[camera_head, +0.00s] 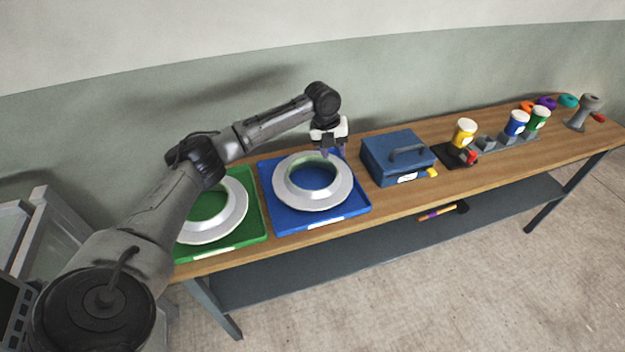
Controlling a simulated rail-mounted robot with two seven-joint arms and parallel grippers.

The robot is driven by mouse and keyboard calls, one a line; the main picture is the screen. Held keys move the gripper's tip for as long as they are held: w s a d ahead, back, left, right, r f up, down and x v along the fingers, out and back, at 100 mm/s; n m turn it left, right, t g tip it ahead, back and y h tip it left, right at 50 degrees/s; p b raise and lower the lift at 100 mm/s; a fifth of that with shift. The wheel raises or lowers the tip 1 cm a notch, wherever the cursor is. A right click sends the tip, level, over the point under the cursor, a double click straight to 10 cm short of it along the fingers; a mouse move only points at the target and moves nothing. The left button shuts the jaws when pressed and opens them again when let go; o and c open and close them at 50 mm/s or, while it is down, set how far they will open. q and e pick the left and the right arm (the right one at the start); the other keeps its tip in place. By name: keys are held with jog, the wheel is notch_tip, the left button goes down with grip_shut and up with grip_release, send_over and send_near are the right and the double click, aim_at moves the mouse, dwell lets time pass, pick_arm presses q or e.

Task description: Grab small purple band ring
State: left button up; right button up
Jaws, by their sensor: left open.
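A small purple ring (546,103) lies at the far right end of the wooden bench, between an orange ring (527,107) and a teal ring (569,101). It is small in the view and partly hidden behind the jars. My left gripper (334,151) is open and points down over the back right rim of the white ring-shaped mould (337,193) in the blue tray (362,207). It is far to the left of the purple ring. I cannot tell whether it touches the mould. My right gripper is out of view.
A green tray (262,229) with another white mould (240,205) is at the left. A blue toolbox (385,163), a yellow jar (464,133), blue (516,124) and green jars (538,119) and a grey dispenser (583,113) stand along the bench. The bench front is partly clear.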

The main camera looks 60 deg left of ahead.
aim_at(337, 174)
pick_arm(q)
jog(key=shift+s+b+x, duration=0.15)
jog(key=shift+b+x, duration=0.35)
jog(key=shift+x, duration=2.1)
jog(key=shift+s+b+x, duration=0.15)
jog(key=shift+b+x, duration=0.3)
jog(key=shift+x, duration=2.1)
jog(key=shift+a, duration=0.2)
grip_shut()
